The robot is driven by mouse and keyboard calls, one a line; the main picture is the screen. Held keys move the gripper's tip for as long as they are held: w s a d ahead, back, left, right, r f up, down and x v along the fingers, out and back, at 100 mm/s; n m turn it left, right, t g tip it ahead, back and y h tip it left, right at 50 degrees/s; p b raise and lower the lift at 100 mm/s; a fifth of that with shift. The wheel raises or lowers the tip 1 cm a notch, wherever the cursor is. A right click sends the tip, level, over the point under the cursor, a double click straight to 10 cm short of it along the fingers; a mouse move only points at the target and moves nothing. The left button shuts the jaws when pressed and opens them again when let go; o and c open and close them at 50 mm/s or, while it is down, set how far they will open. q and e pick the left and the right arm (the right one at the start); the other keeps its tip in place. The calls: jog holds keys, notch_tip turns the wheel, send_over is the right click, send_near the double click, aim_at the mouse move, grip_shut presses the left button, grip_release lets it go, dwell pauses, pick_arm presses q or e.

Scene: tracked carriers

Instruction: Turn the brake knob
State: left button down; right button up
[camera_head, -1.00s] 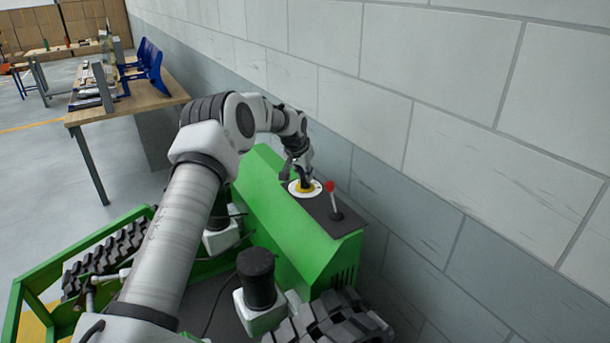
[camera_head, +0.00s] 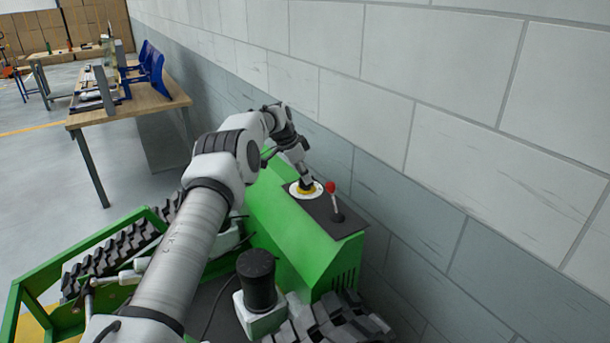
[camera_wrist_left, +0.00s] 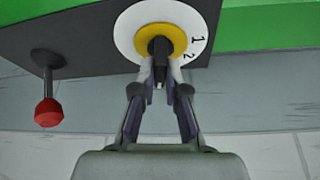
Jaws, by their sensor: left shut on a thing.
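The brake knob, with a yellow ring on a white dial (camera_head: 292,189), sits on the dark top panel of the green carrier (camera_head: 285,225). In the left wrist view the white dial (camera_wrist_left: 125,38) shows the numerals 1 and 2, with the yellow ring (camera_wrist_left: 178,34) around a dark knob handle (camera_wrist_left: 160,62). My left gripper (camera_head: 306,182) reaches down onto the knob. In the left wrist view its fingers (camera_wrist_left: 160,82) are shut on the dark handle. The fingers and arm hide part of the knob. My right gripper is not in view.
A lever with a red ball (camera_head: 330,187) stands on the same panel close to the knob. A block wall (camera_head: 450,130) runs right alongside the carrier. A wooden workbench (camera_head: 130,102) stands at the upper left, with open floor beside it.

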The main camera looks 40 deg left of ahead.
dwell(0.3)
pick_arm(q)
jog(key=c, duration=1.2)
grip_release()
jog(key=v, duration=1.2)
jog(key=shift+w+a, duration=0.1)
